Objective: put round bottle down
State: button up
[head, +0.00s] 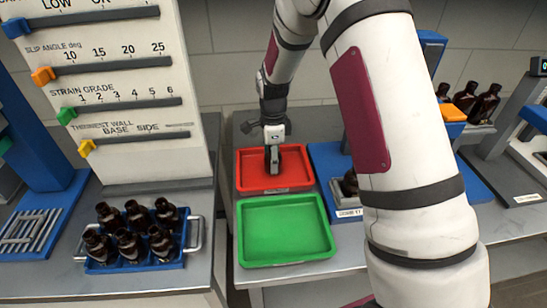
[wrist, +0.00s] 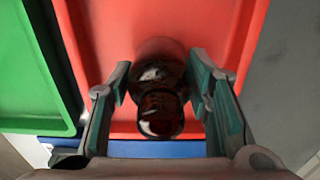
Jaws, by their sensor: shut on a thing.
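My gripper (head: 272,158) reaches down over the red tray (head: 305,181) in the head view. In the wrist view my gripper (wrist: 164,97) has its two teal-padded fingers on either side of a dark amber round bottle (wrist: 160,97) and is shut on it. The red tray (wrist: 215,30) fills the background behind the bottle. Whether the bottle's base touches the tray floor I cannot tell. In the head view the bottle is mostly hidden by the gripper.
An empty green tray (head: 285,230) lies in front of the red one. A blue rack (head: 135,268) with several amber bottles stands at the left. A blue stand (head: 330,165) is right of the red tray, partly behind my arm. More bottles (head: 485,103) stand far right.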

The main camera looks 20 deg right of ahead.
jog(key=shift+f, duration=0.15)
jog(key=o, duration=1.2)
